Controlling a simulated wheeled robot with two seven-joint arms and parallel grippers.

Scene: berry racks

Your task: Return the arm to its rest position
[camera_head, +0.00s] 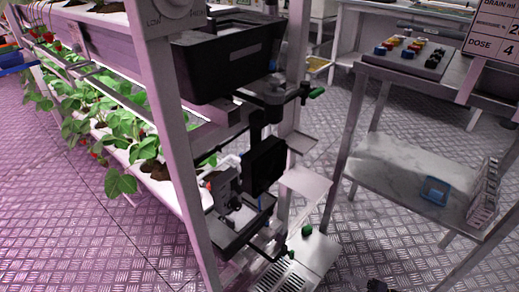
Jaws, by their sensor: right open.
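My right gripper (378,286) shows only as a small dark shape at the bottom edge of the head view, right of the middle. It is open, and I see nothing between its fingers. It is over the patterned metal floor, apart from the rack and the table. Most of it and its arm are below the picture. My left gripper is not in view.
A berry rack with plants (120,150) stands on the left. Its post (176,150) carries a black bin (225,65) and dark fittings. A metal table (400,175) on the right holds a blue tray (435,191) on its lower shelf. Floor (350,235) between them is clear.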

